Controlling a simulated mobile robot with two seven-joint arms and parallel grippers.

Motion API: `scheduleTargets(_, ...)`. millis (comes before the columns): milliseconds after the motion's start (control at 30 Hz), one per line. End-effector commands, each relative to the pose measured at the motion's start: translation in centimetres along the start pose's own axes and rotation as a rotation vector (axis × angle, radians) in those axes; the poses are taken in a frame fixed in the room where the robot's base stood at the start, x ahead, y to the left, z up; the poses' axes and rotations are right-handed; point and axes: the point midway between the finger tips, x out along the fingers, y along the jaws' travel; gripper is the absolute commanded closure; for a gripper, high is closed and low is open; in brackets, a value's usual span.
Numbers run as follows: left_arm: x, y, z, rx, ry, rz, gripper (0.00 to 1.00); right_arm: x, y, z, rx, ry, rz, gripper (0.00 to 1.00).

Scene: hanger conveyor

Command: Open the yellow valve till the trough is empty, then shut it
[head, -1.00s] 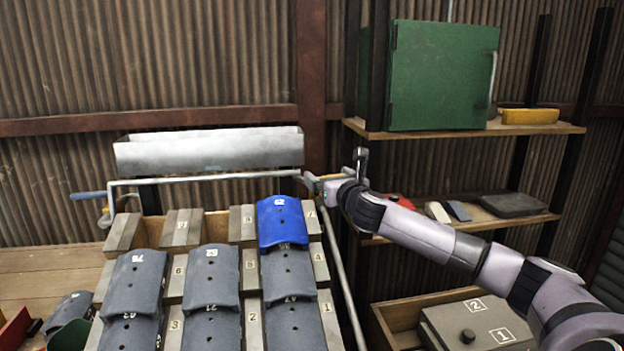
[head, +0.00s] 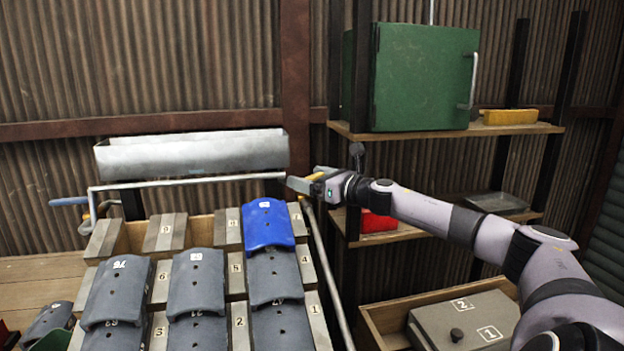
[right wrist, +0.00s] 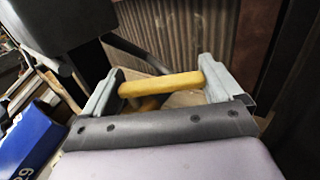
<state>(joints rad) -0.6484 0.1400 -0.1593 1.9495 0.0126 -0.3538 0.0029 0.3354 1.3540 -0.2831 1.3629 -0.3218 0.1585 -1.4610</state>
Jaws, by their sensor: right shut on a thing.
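The grey metal trough (head: 190,158) is fixed on the back wall, above a thin pale pipe. Its inside is hidden, so I cannot tell how full it is. My right gripper (head: 303,184) is just right of the trough's right end, by the rusty post. The yellow valve handle (head: 317,176) shows only as a small patch there. In the right wrist view the yellow handle (right wrist: 160,84) is a bar lying across between the two grey fingers of my right gripper (right wrist: 162,68), which is shut on it. My left gripper is out of view.
A sloped rack of grey tiles (head: 197,283) and one blue tile (head: 268,226) stands below the trough. A shelf with a green cabinet (head: 425,78) and a red box (head: 378,221) is at the right. A blue-handled lever (head: 68,201) is at the left.

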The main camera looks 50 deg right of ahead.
Motion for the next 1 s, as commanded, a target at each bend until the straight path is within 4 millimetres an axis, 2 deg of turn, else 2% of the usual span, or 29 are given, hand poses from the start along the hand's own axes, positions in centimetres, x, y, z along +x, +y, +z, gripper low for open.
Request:
scheduleTargets(533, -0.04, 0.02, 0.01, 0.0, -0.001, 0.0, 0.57, 0.09, -0.06, 0.44, 0.0, -0.009, 0.02, 0.62)
scheduleTargets(567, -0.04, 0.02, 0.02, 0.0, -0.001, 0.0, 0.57, 0.09, -0.07, 0.45, 0.0, -0.009, 0.02, 0.04)
scheduleTargets(600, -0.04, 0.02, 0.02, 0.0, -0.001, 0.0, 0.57, 0.09, -0.07, 0.44, 0.0, -0.009, 0.02, 0.0)
scheduleTargets(1000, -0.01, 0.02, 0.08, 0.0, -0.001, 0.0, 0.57, -0.02, 0.01, 0.07, -0.001, -0.001, -0.008, 0.0)
